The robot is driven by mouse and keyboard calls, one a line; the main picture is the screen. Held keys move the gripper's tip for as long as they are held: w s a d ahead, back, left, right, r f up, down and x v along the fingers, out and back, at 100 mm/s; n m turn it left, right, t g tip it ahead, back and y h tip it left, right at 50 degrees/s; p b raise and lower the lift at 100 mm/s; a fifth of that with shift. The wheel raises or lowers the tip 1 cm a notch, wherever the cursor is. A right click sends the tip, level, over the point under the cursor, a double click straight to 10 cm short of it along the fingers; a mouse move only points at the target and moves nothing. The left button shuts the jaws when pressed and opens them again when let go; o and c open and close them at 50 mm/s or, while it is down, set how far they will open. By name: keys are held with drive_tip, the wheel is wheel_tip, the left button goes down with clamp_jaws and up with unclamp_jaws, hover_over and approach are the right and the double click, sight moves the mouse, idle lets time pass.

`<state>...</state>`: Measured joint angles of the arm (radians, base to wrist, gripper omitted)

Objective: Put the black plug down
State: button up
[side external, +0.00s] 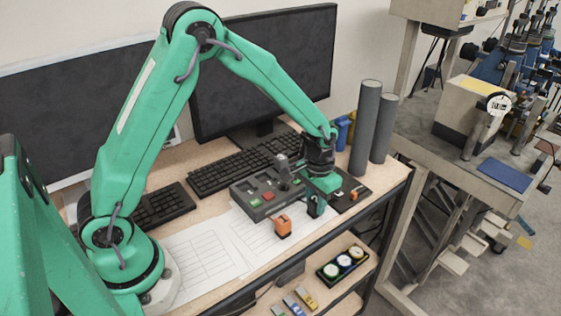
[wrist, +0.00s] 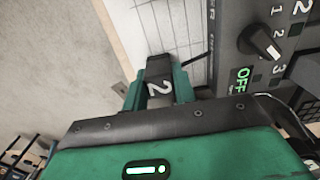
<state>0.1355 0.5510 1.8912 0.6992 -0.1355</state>
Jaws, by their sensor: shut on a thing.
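The black plug (wrist: 158,82), marked with a white "2", sits between the green fingers of my gripper (wrist: 160,90) in the wrist view. My gripper is shut on it. The plug shows there only as a small dark shape, partly hidden by the fingers. I cannot tell whether its underside touches the desk.
A grey control panel (side external: 262,206) with buttons and a lever stands left of my gripper. Its knob (wrist: 260,43) and "OFF" sign show in the wrist view. Two dark cylinders (side external: 366,130) stand behind right. Paper sheets (side external: 205,252) lie at front left.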

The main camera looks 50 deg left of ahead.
sight(315, 199)
drive_tip(key=shift+f, duration=0.15)
drive_tip(key=o, duration=1)
wheel_tip(315, 199, up, 12)
drive_tip(key=shift+r, duration=0.2)
drive_tip(key=shift+r, duration=0.1)
idle(0.5)
